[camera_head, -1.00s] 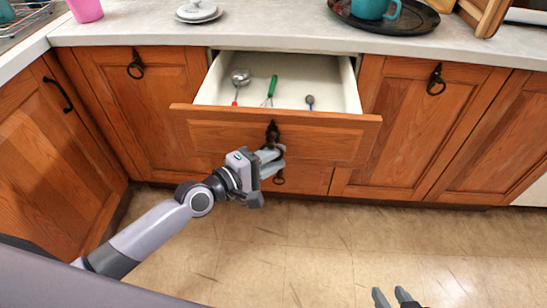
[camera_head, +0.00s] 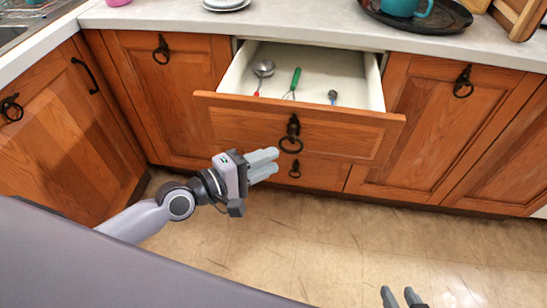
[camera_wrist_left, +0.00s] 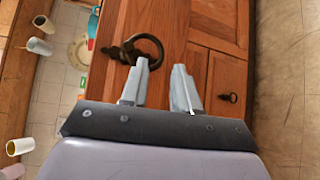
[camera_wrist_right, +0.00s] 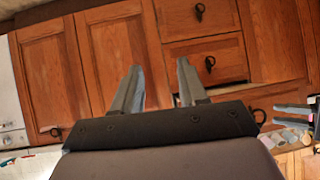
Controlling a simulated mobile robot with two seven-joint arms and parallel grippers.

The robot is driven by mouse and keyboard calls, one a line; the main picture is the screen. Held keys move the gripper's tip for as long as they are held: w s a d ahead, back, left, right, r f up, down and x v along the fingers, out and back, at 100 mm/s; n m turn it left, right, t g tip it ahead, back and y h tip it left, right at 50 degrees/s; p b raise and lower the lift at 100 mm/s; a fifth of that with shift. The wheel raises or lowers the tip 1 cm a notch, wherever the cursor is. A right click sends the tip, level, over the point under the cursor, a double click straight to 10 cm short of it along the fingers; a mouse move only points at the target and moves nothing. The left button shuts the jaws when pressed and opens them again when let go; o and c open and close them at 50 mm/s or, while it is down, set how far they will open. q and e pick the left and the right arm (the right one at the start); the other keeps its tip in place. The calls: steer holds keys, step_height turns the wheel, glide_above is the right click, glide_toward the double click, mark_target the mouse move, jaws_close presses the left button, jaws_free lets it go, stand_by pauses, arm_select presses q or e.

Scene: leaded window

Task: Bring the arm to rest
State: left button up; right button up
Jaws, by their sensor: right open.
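My left gripper (camera_head: 277,161) is open and empty, in front of the drawer front and a little to the left of and below its dark ring handle. In the left wrist view its fingers (camera_wrist_left: 161,66) are apart, and the ring handle (camera_wrist_left: 150,42) shows just beyond their tips, not between them. The wooden drawer (camera_head: 340,133) stands open with its ring handle (camera_head: 290,145) hanging free. My right gripper (camera_head: 402,293) is low at the bottom edge of the head view. In the right wrist view its fingers (camera_wrist_right: 157,82) are apart, with nothing between them.
A teal cup (camera_head: 400,7) sits on a dark tray (camera_head: 450,18) on the counter. The floor (camera_head: 330,235) in front is clear.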

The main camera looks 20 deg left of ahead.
stand_by(0.4)
arm_select(q)
steer(key=shift+s, duration=0.1)
steer(key=s+a+f+m+y+p, duration=0.2)
steer(key=s+m+p, duration=0.1)
steer(key=s+m, duration=0.1)
steer(key=s+a+f+m+g+y+p, duration=0.1)
steer(key=s+a+f+m+y+p, duration=0.1)
steer(key=s+m, duration=0.3)
steer(key=s+a+f+m+g+y+p, duration=0.1)
steer(key=s+a+f+m+y+p, duration=0.1)
steer(key=s+m+y+p, duration=0.2)
steer(key=s+m+p, duration=0.1)
steer(key=s, duration=0.1)
steer(key=shift+s+a+f, duration=0.2)
steer(key=shift+s+f, duration=0.1)
steer(key=shift+s, duration=0.05)
